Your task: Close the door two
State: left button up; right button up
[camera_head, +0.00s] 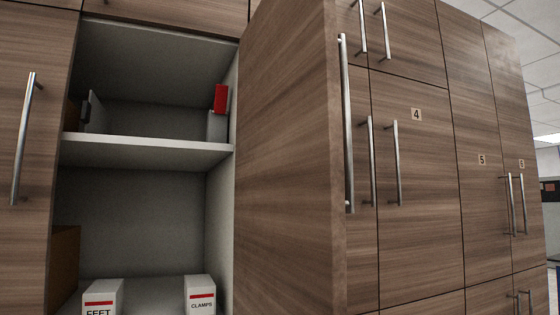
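A wooden cabinet door (285,160) stands swung out from the right side of an open compartment, its broad inner face toward me. Its long silver handle (346,125) shows at the door's right edge, on the outer side. No number shows on this door, so I cannot read whether it is two. The open compartment (130,210) is to its left, with grey walls and a shelf. Neither of my grippers is in view.
Boxes marked FEET (103,298) and CLAMPS (200,293) stand at the compartment's bottom. A red item (221,98) is on the shelf (145,152). A shut door (35,150) is at the left. Shut doors marked 4 (415,170), 5 and 6 run rightward.

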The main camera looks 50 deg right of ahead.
aim_at(294, 183)
jog(key=l+z, duration=0.15)
jog(key=l, duration=0.35)
jog(key=l+z, duration=0.15)
jog(key=l, duration=0.35)
jog(key=i+l+z, duration=0.15)
jog(key=l, duration=0.35)
